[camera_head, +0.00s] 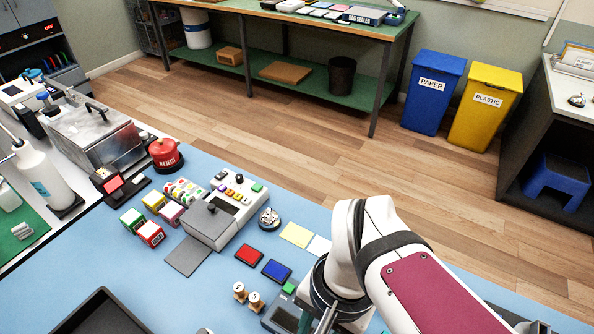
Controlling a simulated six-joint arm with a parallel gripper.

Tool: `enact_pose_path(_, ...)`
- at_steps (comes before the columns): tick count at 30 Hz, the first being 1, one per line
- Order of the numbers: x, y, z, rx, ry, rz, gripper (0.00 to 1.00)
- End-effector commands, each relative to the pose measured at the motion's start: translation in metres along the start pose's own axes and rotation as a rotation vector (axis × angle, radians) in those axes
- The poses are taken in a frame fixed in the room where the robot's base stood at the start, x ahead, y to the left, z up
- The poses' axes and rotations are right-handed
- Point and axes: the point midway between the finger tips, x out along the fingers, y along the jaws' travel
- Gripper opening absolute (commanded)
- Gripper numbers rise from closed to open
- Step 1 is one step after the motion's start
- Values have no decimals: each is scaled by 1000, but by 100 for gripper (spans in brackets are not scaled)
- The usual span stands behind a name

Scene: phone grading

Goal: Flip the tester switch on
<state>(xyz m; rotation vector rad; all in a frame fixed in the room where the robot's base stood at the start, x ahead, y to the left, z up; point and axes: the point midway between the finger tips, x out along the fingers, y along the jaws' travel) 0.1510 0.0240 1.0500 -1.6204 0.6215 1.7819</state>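A light grey boxy device (203,228) stands on the blue mat and looks like the tester. It has a dark knob or lever on top, and a panel (237,195) with a small dark screen and coloured buttons adjoins it at the back. I cannot tell which part is the switch or how it is set. My arm comes in from the lower right. Its wrist end is right of and nearer than the device, apart from it. My gripper (326,319) shows only in part at the bottom edge; its fingertips and opening are hidden.
A red pad (248,256), a blue pad (277,271) and wooden pegs (256,302) lie between device and arm. A second device (283,318) sits beside my wrist. Coloured cubes (151,234) and a red REJECT button (165,154) stand left. A black tray (103,316) is at front left.

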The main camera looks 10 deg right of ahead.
Motion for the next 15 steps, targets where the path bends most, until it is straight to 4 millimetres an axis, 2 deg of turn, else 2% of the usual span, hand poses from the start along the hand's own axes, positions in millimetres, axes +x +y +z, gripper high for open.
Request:
enact_pose_path(1, 0, -4, -14, 169, -2, 13, 26)
enact_pose_path(5, 2, -15, -58, 721, 10, 43, 3)
enact_pose_path(6, 4, -17, -71, 878, 16, 50, 0)
enact_pose_path(9, 10, -19, -98, 1206, 32, 63, 0)
enact_pose_path(12, 15, -19, -116, 1424, 44, 72, 0)
enact_pose_path(15, 18, -19, -124, 1529, 50, 73, 0)
